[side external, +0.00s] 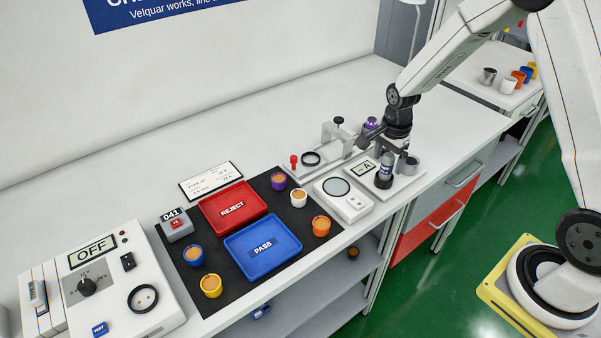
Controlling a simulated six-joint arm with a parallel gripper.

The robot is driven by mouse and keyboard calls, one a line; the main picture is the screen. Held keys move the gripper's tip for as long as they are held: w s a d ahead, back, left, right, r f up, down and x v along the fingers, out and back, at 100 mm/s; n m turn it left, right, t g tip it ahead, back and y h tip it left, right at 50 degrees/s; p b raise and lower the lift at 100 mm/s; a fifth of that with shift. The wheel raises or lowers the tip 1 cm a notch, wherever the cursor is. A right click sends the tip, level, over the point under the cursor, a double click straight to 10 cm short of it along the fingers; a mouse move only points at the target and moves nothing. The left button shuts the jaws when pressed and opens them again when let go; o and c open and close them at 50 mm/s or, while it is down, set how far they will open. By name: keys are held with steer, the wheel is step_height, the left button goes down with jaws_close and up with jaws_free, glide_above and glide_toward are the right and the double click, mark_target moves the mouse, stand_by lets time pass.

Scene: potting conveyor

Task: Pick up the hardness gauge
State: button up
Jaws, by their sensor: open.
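The hardness gauge (385,171) looks like a small upright grey-blue cylinder with a dark foot, standing on a white base plate (408,185) at the right part of the bench. A small display reading "A" (362,168) is just left of it. My gripper (387,150) is open and points down at the top of the gauge. The fingers are small and dark here, so I cannot tell whether they are around the gauge or just above it.
A grey cup-like part (409,164) stands close right of the gauge, and a purple item (371,124) is behind. A clamp stand (338,134) and a white scale (343,199) are to the left. Red (226,191) and blue (285,230) trays lie on a black mat with several cups.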

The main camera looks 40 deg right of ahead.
steer(key=shift+f, duration=0.75)
jaws_close()
